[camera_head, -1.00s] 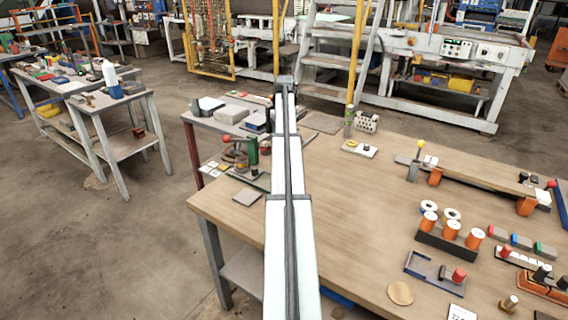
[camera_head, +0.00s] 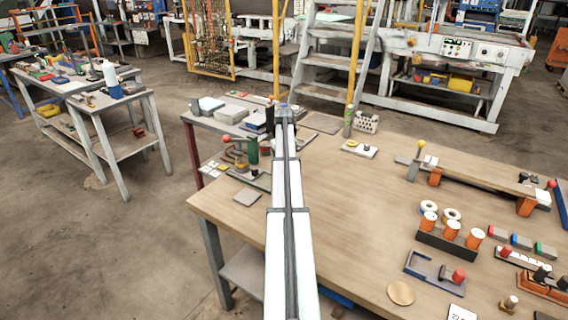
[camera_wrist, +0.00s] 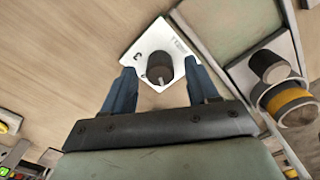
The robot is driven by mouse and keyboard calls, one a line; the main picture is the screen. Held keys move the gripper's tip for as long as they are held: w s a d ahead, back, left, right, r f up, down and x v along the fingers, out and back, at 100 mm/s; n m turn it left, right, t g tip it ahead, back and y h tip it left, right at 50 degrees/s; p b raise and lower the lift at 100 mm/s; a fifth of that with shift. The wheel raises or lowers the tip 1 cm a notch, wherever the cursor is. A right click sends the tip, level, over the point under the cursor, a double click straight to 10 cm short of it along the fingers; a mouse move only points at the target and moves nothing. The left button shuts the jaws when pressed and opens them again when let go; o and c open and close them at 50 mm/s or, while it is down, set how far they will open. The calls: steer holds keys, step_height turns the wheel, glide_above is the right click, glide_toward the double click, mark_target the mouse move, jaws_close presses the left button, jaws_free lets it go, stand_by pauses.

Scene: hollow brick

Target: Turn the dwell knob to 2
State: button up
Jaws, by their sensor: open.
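In the wrist view, a black round knob (camera_wrist: 159,66) stands on a small white plate (camera_wrist: 147,43) on the wooden bench. The plate carries small dark printed marks, too blurred to read surely as the dwell label. A pale line shows on the knob's near side. My gripper (camera_wrist: 160,70) is open, its two blue fingers appearing on either side of the knob with a gap at each side. I cannot tell whether the tips are down at knob height. In the head view my arm hides the gripper and this knob.
Right of the plate in the wrist view are a grey-green block (camera_wrist: 228,28) and a dark-topped cylinder with a yellow band (camera_wrist: 287,103), close to the right finger.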

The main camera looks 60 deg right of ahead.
steer(key=shift+c, duration=0.2)
steer(key=c, duration=1)
steer(key=shift+m, duration=0.3)
steer(key=m, duration=0.5)
steer(key=shift+m, duration=0.4)
steer(key=m, duration=0.5)
steer(key=shift+m, duration=0.3)
steer(key=o, duration=1)
